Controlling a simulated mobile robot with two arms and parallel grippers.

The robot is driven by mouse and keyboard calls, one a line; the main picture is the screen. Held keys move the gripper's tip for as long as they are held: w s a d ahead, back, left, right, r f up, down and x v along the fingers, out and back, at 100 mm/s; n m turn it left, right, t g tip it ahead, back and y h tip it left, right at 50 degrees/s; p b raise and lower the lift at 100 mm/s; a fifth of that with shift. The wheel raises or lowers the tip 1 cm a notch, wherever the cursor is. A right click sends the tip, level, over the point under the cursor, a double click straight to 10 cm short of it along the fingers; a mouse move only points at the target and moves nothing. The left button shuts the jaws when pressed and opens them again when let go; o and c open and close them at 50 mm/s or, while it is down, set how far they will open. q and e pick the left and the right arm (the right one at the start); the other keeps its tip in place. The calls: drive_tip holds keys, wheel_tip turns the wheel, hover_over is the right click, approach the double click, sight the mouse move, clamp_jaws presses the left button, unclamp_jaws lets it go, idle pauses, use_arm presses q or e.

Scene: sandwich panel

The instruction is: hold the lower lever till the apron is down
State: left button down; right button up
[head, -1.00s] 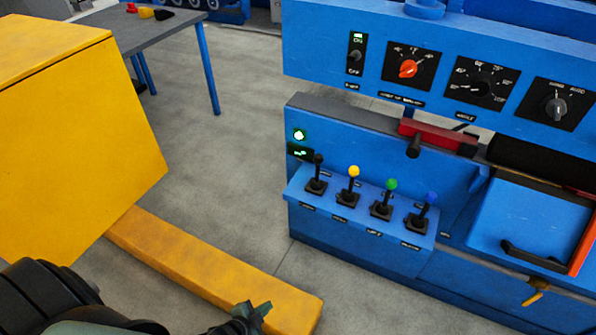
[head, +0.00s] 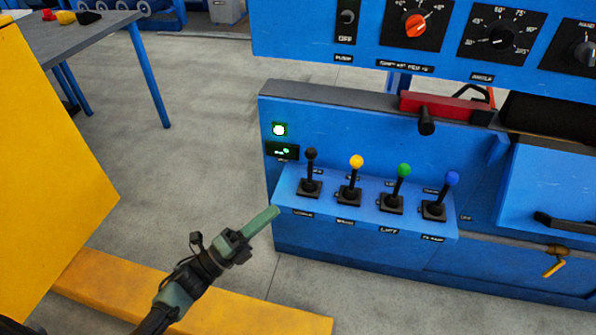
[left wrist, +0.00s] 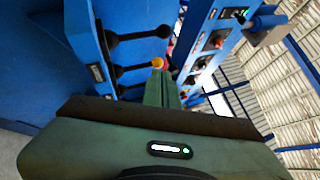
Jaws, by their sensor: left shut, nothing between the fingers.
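A blue sloping lever panel (head: 330,220) carries a row of small levers. From left to right they are a black-knobbed lever (head: 310,172), a yellow-knobbed lever (head: 353,178), a green-knobbed lever (head: 400,186) and a blue-knobbed lever (head: 448,194). Their labels are too small to read surely, so I cannot tell which is the lower lever. My left gripper (head: 274,213) is shut and empty, just left of the panel and apart from the levers. In the left wrist view its fingers (left wrist: 166,82) point toward the yellow knob (left wrist: 157,63). I cannot identify the apron.
A control panel with a red dial (head: 415,25) overhangs the levers. A lit indicator (head: 279,129) is at the left of the machine. A red bar (head: 445,107) with a black handle sits above the levers. A yellow block and beam (head: 200,300) stand at left. Floor between is open.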

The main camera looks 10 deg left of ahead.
sight(310, 170)
use_arm(q)
drive_tip(key=w+a+x, duration=0.1)
drive_tip(key=a+x, duration=0.1)
drive_tip(key=x, duration=1)
drive_tip(key=shift+w+r, duration=0.4)
drive_tip(key=shift+w, duration=0.3)
use_arm(e)
drive_tip(key=shift+w+r, duration=0.1)
drive_tip(key=shift+r, duration=0.1)
use_arm(q)
drive_tip(key=shift+r, duration=0.1)
